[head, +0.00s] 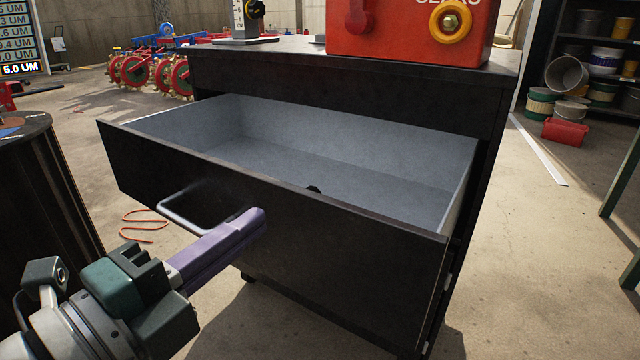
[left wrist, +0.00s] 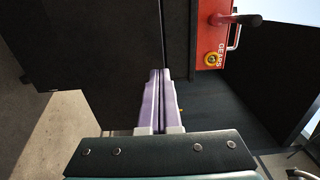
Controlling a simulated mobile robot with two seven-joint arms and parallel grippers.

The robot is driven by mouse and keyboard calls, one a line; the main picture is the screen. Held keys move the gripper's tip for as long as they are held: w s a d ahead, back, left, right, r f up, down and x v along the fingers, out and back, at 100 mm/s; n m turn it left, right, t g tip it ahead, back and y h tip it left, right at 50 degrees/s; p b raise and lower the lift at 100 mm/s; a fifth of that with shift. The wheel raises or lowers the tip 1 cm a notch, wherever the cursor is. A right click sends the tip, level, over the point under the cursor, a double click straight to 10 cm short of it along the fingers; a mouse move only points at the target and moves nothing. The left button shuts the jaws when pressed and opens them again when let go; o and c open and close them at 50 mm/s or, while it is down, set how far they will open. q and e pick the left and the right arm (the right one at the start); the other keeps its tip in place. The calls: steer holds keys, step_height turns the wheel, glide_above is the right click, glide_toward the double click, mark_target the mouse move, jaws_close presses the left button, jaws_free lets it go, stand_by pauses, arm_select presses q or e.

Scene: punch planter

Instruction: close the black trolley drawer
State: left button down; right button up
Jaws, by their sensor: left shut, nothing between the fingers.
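The black trolley (head: 345,82) stands in the middle of the head view. Its drawer (head: 330,265) is pulled well out, and I see into its grey inside, which holds only a small dark round spot near the front. A bar handle (head: 183,212) sits on the left part of the drawer front. My left gripper (head: 256,217) is shut and empty, its purple fingers pointing at the drawer front just right of the handle. I cannot tell whether the fingertips touch the front. The shut fingers also show in the left wrist view (left wrist: 155,95). My right gripper is not in view.
A red box (head: 410,30) marked GEARS stands on the trolley top. A dark round-topped stand (head: 50,190) is close at the left. An orange cord (head: 145,226) lies on the floor. Shelves with pots (head: 605,60) stand at the back right.

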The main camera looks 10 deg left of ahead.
mark_target(292, 196)
arm_select(q)
steer(key=shift+x, duration=2.35)
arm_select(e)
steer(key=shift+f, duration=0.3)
